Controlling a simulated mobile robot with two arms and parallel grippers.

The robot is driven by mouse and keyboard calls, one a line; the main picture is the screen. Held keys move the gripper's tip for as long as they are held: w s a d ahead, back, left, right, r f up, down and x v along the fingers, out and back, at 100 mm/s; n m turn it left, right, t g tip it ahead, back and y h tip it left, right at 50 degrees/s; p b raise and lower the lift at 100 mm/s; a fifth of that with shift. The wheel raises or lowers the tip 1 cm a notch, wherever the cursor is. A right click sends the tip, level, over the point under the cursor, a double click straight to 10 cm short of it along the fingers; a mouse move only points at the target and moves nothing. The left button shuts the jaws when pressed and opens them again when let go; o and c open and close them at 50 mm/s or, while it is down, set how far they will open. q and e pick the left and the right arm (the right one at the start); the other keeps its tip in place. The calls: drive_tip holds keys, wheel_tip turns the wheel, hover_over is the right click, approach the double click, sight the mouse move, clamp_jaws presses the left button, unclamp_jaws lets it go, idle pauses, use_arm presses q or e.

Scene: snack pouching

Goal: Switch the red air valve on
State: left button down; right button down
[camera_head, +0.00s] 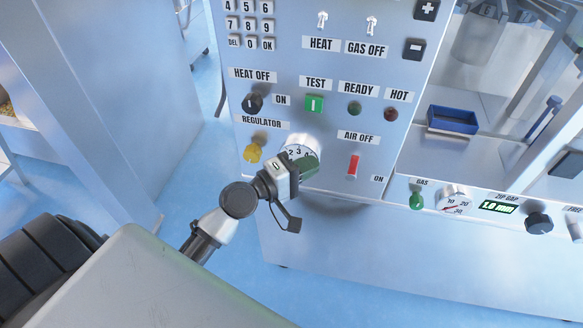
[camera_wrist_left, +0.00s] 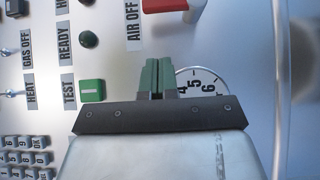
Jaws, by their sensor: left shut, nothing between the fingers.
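The red air valve handle (camera_head: 353,166) is on the sloped control panel, below the AIR OFF label (camera_head: 358,137). It points roughly up and down in the head view, with the ON label (camera_head: 378,179) to its lower right. My left gripper (camera_head: 308,166) is just left of the handle, in front of the regulator gauge. Its green fingers are together and empty. In the left wrist view the closed fingertips (camera_wrist_left: 158,64) point toward the red handle (camera_wrist_left: 165,5), with a gap in the picture. The handle is cut by that view's top edge. My right gripper is not in view.
The regulator gauge (camera_head: 302,149) is partly hidden behind my left gripper. The yellow regulator knob (camera_head: 253,153) is to its left, and the green TEST button (camera_head: 315,104) is above. A lower ledge holds a green GAS knob (camera_head: 416,200) and another gauge (camera_head: 453,201).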

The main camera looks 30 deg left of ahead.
sight(353, 164)
use_arm(q)
drive_tip(key=w+d, duration=0.1)
drive_tip(key=w+d+p, duration=0.1)
drive_tip(key=d, duration=0.1)
drive_tip(key=w+d, duration=0.1)
drive_tip(key=d, duration=0.1)
drive_tip(key=shift+w+d+p, duration=0.1)
drive_tip(key=shift+w+p, duration=0.1)
drive_tip(key=shift+p, duration=0.1)
